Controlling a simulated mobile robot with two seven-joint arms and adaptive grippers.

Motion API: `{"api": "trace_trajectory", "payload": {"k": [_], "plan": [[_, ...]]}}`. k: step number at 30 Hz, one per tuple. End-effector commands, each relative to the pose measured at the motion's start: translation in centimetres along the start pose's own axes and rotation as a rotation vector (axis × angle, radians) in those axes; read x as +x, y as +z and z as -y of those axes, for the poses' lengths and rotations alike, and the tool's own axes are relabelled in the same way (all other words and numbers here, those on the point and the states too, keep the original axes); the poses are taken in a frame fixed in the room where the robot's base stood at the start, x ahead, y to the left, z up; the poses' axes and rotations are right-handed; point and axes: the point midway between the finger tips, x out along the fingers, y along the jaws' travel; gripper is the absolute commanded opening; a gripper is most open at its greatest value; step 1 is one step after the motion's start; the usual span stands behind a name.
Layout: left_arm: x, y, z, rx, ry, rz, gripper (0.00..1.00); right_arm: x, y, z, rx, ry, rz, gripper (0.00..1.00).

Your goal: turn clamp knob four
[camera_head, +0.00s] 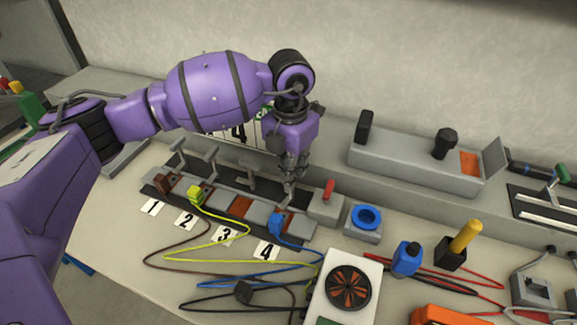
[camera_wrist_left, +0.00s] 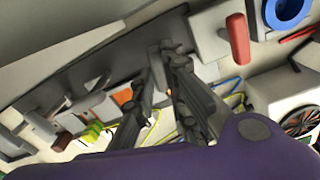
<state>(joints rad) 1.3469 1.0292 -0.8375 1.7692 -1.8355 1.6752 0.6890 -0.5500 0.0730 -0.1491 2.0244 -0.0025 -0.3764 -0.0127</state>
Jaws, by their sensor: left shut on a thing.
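The grey clamp strip (camera_head: 222,210) lies on the bench in the head view, with labels 1 to 4 in front. Grey T-shaped clamp knobs stand behind stations one (camera_head: 178,148), two (camera_head: 210,154) and three (camera_head: 251,169). My left gripper (camera_head: 291,182) points down at station four, shut on clamp knob four, which is mostly hidden by the fingers. In the left wrist view the fingers (camera_wrist_left: 163,62) close in on the grey knob area. The blue plug (camera_head: 278,226) sits at station four, just in front of the gripper. My right gripper is not in view.
A brown plug (camera_head: 163,184) and a yellow-green plug (camera_head: 194,193) sit at stations one and two. A red lever (camera_head: 329,190) and a blue ring socket (camera_head: 367,217) stand close right of the gripper. Loose cables and a fan box (camera_head: 350,289) lie in front.

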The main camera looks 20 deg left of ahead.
Motion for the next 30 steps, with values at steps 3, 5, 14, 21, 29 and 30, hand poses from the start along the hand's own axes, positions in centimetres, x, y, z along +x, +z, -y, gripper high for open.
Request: {"api": "trace_trajectory", "payload": {"k": [3, 5, 14, 21, 29, 30], "plan": [[-0.4, 0.1, 0.1, -0.080, 0.000, 0.003, 0.00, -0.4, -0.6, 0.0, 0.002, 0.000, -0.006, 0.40], [-0.4, 0.1, 0.1, -0.115, 0.001, 0.003, 0.00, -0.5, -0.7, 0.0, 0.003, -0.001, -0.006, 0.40], [-0.2, 0.1, 0.1, -0.225, 0.000, 0.002, 0.00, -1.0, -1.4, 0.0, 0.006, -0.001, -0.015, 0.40], [-0.1, 0.1, 0.1, -0.248, 0.000, 0.001, 0.00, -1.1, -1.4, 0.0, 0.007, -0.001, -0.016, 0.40], [-0.1, 0.1, 0.1, -0.249, 0.000, 0.002, 0.00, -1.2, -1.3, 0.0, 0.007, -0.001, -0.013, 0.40], [-0.1, 0.1, 0.1, -0.249, 0.000, 0.002, 0.00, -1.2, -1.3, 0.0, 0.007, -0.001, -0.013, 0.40]]}}
